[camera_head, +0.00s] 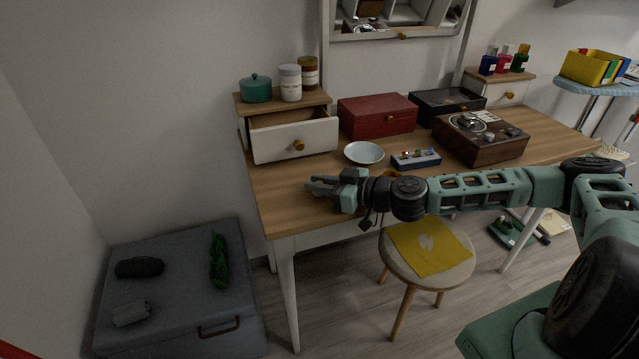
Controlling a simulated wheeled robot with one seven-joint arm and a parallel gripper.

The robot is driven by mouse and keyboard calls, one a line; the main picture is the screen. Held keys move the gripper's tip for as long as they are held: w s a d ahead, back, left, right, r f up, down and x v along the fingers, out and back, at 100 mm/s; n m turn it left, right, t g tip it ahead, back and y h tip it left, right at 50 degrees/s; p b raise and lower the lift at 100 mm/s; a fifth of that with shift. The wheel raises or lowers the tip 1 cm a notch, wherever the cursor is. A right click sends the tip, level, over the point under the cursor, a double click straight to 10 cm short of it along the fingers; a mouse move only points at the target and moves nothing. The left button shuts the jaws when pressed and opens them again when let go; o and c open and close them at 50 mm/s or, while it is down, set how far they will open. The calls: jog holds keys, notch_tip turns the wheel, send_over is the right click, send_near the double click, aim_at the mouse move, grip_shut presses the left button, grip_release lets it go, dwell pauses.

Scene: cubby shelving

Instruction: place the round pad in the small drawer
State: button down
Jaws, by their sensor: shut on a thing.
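My gripper (320,187) is over the left front part of the wooden desk (292,210), pointing left. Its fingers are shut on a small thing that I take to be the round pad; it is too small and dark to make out. The small drawer (275,145), with a white front and a round brass knob, is pulled open under the left shelf of the desk. It is behind and a little left of my gripper, apart from it. Its inside shows only in part behind the front panel.
A white bowl (364,153), a small blue box (416,159), a red box (377,116) and a record player (481,137) stand right of the drawer. A teal pot (256,89) and jars (290,83) stand above it. A stool (428,252) is in front.

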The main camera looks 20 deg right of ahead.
jog(key=shift+f, duration=0.25)
jog(key=c, duration=1.3)
grip_release()
jog(key=shift+r, duration=0.1)
